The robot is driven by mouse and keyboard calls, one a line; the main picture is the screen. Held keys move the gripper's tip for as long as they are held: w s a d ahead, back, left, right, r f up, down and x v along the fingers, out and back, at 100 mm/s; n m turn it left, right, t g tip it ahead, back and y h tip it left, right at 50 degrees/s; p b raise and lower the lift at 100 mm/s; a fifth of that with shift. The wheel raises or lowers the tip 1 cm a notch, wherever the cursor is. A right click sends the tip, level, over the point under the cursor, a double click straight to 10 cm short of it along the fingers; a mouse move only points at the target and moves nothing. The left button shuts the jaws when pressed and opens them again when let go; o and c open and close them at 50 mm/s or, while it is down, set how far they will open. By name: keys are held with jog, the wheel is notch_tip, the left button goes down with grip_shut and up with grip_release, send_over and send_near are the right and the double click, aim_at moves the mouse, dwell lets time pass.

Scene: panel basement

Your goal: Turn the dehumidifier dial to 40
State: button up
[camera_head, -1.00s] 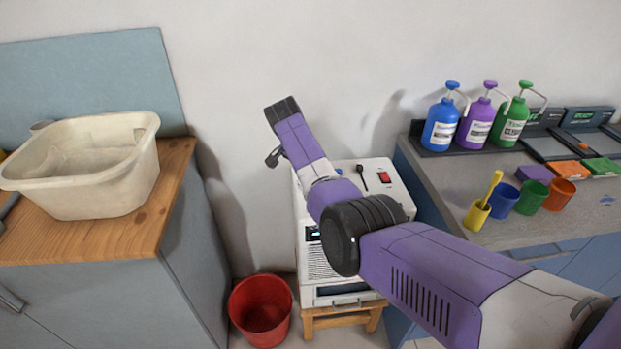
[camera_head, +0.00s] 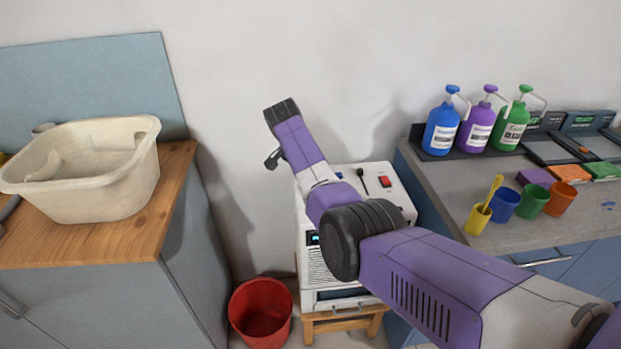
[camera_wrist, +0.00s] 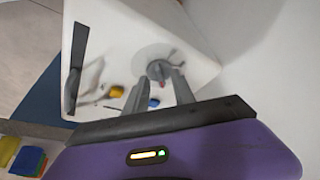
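The dehumidifier (camera_head: 315,272) is a white box on a low wooden stool, with a red switch (camera_head: 385,181) on its top. My arm covers part of that top in the head view, and the dial is not visible there. In the wrist view a grey dial (camera_wrist: 157,69) sits on a pale round plate on the white panel. My gripper (camera_wrist: 160,75) is open, with one finger on each side of the dial near the fingertips. I cannot tell whether they touch it. The dial's numbers are not readable. The gripper's fingers are not clearly visible in the head view.
A wooden-topped cabinet with a cream basin (camera_head: 85,175) stands left. A red bucket (camera_head: 261,311) is on the floor beside the stool. The wall is close behind the dehumidifier.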

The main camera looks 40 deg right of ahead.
jog(key=v, duration=0.7)
dwell(0.5)
